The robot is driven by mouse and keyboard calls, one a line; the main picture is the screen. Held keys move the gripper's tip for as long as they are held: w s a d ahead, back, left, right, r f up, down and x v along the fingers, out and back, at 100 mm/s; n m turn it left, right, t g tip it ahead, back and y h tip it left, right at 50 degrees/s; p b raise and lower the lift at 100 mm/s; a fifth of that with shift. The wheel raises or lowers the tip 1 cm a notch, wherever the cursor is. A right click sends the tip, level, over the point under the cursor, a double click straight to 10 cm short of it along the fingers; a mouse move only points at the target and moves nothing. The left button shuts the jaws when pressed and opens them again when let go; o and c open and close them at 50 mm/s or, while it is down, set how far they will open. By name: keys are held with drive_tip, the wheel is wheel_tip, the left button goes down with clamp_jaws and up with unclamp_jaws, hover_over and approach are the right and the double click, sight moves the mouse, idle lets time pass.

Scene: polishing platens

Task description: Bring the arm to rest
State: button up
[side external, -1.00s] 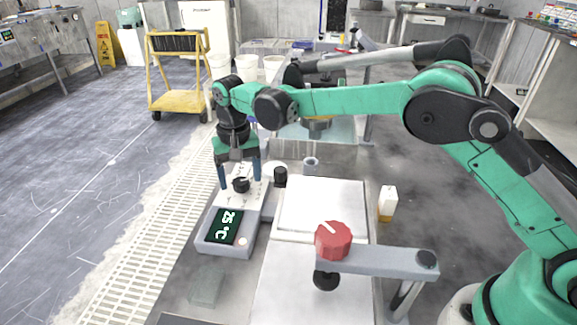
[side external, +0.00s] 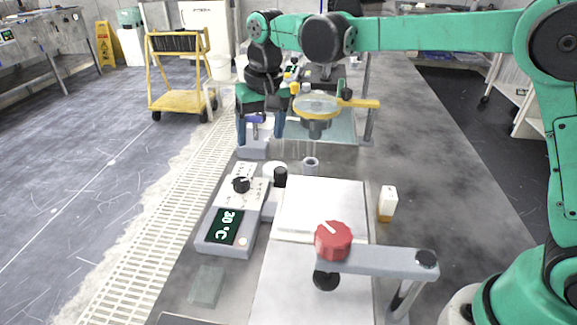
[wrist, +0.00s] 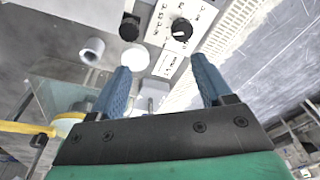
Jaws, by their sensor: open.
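My gripper (side external: 260,132) is open, with two blue fingers pointing down and nothing held between them. It hangs beyond the far end of the grey control box (side external: 208,236), clear of its black knob (side external: 241,185). The box's display (side external: 226,227) reads 30 °C. In the wrist view my gripper (wrist: 160,64) has its fingers wide apart, and the black knob (wrist: 181,29) shows beyond the fingertips. A small grey stand (side external: 252,153) shows just below the fingers in the side view; its exact gap to them I cannot tell.
A yellow-rimmed round lens (side external: 318,106) with a yellow handle stands close to the right of my gripper. A white platen (side external: 322,207), a red knob (side external: 333,240) on a grey arm and a small amber bottle (side external: 388,203) are nearer. The bench at right is mostly clear.

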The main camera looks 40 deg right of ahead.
drive_tip(key=s+d+n+t, duration=0.1)
drive_tip(key=s+d, duration=0.3)
drive_tip(key=s, duration=0.4)
drive_tip(key=s+d+n+t, duration=0.1)
drive_tip(key=s+d+t, duration=0.3)
drive_tip(key=s, duration=0.4)
drive_tip(key=shift+d+f, duration=0.35)
drive_tip(key=shift+s, duration=0.1)
idle(5.9)
